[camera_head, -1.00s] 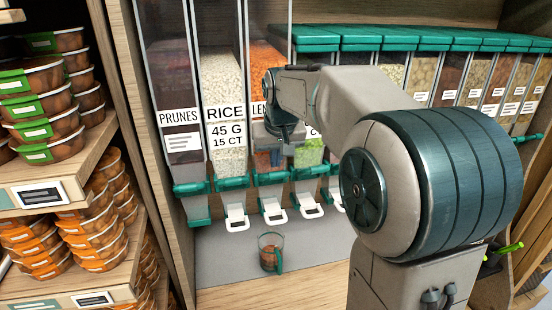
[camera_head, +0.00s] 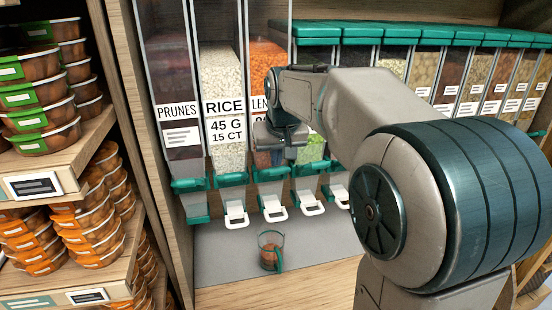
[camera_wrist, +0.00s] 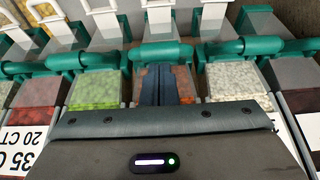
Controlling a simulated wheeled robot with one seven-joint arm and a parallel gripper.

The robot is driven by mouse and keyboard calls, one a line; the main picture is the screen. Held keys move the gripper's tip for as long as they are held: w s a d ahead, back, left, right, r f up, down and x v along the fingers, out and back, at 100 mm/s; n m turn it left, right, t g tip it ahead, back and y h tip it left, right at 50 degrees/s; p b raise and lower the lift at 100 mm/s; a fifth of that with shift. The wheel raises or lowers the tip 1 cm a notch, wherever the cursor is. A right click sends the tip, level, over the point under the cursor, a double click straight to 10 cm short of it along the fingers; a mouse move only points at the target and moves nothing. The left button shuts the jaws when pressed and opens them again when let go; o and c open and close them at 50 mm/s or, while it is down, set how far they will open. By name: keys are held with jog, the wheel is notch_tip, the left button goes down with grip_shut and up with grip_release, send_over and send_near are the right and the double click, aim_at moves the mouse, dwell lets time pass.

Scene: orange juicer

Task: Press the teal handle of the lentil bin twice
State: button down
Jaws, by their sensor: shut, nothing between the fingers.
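The lentil bin (camera_head: 267,62) holds orange lentils and stands just right of the rice bin; my wrist partly covers its label. Its teal handle (camera_head: 271,174) crosses the bin's lower front, above a white lever (camera_head: 272,207). In the wrist view the handle (camera_wrist: 164,49) lies just beyond my fingertips. My gripper (camera_wrist: 163,72) is shut and empty, its dark fingers in front of the orange lentils and close to the handle. I cannot tell whether they touch it. The gripper (camera_head: 277,157) is partly hidden by my wrist in the head view.
The rice bin (camera_head: 222,75) and prunes bin (camera_head: 175,90) stand to the left, with more bins to the right. A clear cup with a teal handle (camera_head: 278,258) and brownish contents stands on the grey counter (camera_head: 225,262) below. Stacked food tubs (camera_head: 40,138) fill shelves at far left.

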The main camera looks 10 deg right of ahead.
aim_at(279, 173)
jog(key=shift+s+f+b, duration=0.25)
jog(key=shift+f+b, duration=0.05)
jog(key=shift+b, duration=0.5)
jog(key=s+f+t+b, duration=0.1)
jog(key=b, duration=0.3)
jog(key=s+f+t+b, duration=0.1)
jog(key=t+b, duration=0.1)
jog(key=b, duration=0.3)
jog(key=shift+f+b, duration=0.25)
jog(key=shift+b, duration=0.05)
jog(key=s+f+t+b, duration=0.1)
jog(key=t+b, duration=0.1)
jog(key=b, duration=0.3)
jog(key=f+t+b, duration=0.2)
jog(key=b, duration=0.4)
jog(key=shift+s+b, duration=0.3)
jog(key=shift+s, duration=0.1)
jog(key=shift+s+f+b, duration=0.15)
jog(key=shift+f+b, duration=0.1)
jog(key=shift+b, duration=0.15)
jog(key=shift+r, duration=0.1)
